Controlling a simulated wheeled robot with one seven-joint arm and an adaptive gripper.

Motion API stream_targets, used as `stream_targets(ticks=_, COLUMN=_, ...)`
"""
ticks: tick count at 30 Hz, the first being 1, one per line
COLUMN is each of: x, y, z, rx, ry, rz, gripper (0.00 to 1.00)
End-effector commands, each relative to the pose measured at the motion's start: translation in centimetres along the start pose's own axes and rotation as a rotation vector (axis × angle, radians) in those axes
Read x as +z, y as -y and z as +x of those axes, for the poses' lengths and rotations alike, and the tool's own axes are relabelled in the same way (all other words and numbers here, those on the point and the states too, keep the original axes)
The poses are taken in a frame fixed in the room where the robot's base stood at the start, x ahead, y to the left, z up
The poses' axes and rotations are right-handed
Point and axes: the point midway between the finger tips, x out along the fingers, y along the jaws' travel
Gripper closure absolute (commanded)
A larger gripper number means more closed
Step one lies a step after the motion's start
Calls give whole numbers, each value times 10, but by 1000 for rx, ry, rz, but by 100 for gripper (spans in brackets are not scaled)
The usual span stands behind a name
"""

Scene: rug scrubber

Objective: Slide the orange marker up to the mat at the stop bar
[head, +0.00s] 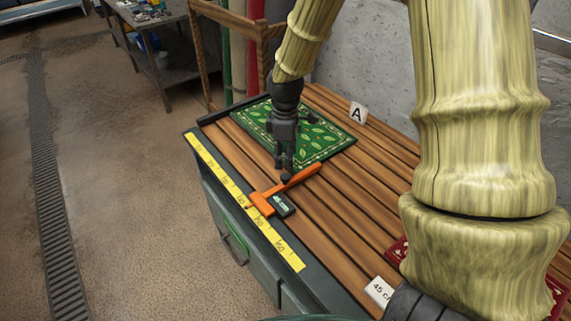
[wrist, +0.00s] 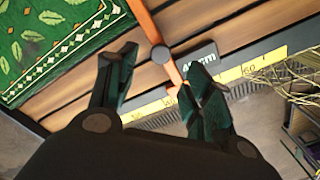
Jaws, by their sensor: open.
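The orange marker (head: 263,203) lies on the slatted bench, its base at the yellow ruler and its long arm reaching across the slats. It carries a dark readout (head: 280,206) and a round grey knob (wrist: 161,57). The green leaf-patterned mat (head: 330,130) lies beyond it, near the dark stop bar (head: 222,113) at the bench's far end. Bare wood shows between marker and mat. My gripper (head: 287,174) is open above the marker; in the wrist view its fingers (wrist: 163,60) stand either side of the knob. Whether they touch it I cannot tell.
A yellow ruler (head: 228,184) runs along the bench's left edge. A white "A" tag (head: 358,113) stands behind the mat. A grey wall borders the back.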

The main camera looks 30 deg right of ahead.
Motion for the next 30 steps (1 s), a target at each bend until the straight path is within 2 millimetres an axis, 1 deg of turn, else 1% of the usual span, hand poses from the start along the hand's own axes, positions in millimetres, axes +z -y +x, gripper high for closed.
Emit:
stream_targets(ticks=1, x=-1, y=0, z=-8, rx=3, ry=-3, rz=0, gripper=49)
stream_targets(ticks=3, x=0, y=0, z=-17, rx=2, ry=-2, rz=0, gripper=49)
stream_targets(ticks=6, x=0, y=0, z=-28, rx=2, ry=-2, rz=0, gripper=49)
stream_targets(ticks=10, x=0, y=0, z=-38, rx=1, ry=-2, rz=0, gripper=49)
stream_targets(ticks=15, x=0, y=0, z=-43, rx=0, ry=-1, rz=0, gripper=49)
stream_targets(ticks=30, x=0, y=0, z=-43, rx=0, ry=0, rz=0, gripper=49)
